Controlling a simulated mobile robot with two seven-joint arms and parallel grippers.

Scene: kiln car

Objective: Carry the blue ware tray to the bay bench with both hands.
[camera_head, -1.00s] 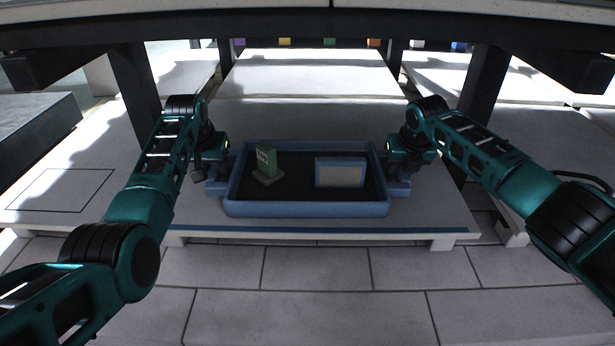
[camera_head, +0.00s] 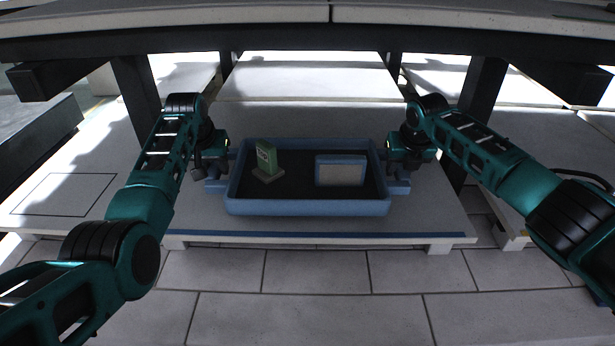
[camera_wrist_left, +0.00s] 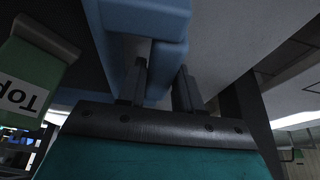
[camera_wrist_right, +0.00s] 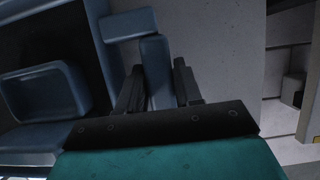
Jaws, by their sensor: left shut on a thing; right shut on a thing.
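The blue ware tray (camera_head: 305,209) is in the middle of the head view, level, above or on a pale deck with a blue front stripe (camera_head: 320,239); I cannot tell whether it touches the deck. It holds a green block on a grey base (camera_head: 267,160) and a blue-framed grey block (camera_head: 340,172). My left gripper (camera_head: 214,180) is shut on the tray's left handle, also seen in the left wrist view (camera_wrist_left: 160,75). My right gripper (camera_head: 399,179) is shut on the right handle, which shows in the right wrist view (camera_wrist_right: 156,75). I cannot tell which surface is the bay bench.
A slab on a dark beam (camera_head: 300,38) spans the top of the view, above the tray. Dark posts (camera_head: 137,95) and (camera_head: 478,95) stand behind my arms on either side. A dark grey block (camera_head: 40,128) is at the left. Tiled floor (camera_head: 320,290) lies in front.

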